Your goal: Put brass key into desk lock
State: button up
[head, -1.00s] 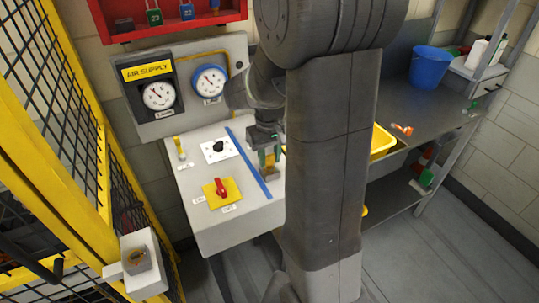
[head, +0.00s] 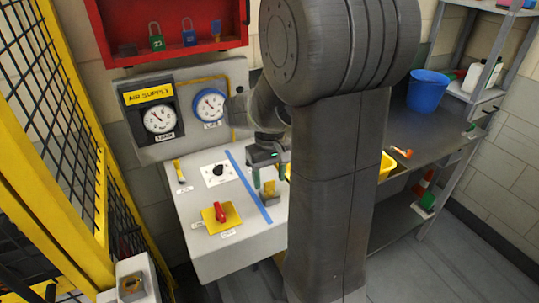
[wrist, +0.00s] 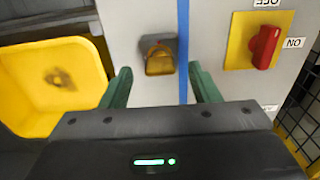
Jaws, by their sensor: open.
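The brass key (head: 269,187) stands upright at a small grey block on the sloped desk, just right of the blue tape. I take this block for the desk lock. In the wrist view the brass key (wrist: 160,64) shows against the grey block (wrist: 164,41). How deep the key sits is hidden. My gripper (head: 269,175) is above it, its green fingers parted, one on either side. In the wrist view the open fingers (wrist: 160,78) show clear gaps to the key.
A red switch (head: 220,212) on a yellow plate, a black knob (head: 218,171) and a yellow upright piece (head: 179,172) are on the desk. A yellow bin (wrist: 60,80) is close to the left in the wrist view. A yellow mesh fence (head: 75,120) stands at left.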

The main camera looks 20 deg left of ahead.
aim_at(269, 181)
notch_tip(269, 181, up, 12)
jog(key=shift+f, duration=0.25)
dwell(0.4)
notch_tip(269, 181, down, 14)
jog(key=shift+r, duration=0.1)
jog(key=shift+r+p, duration=0.3)
jog(key=shift+p, duration=0.05)
jog(key=shift+f, duration=0.15)
dwell(0.4)
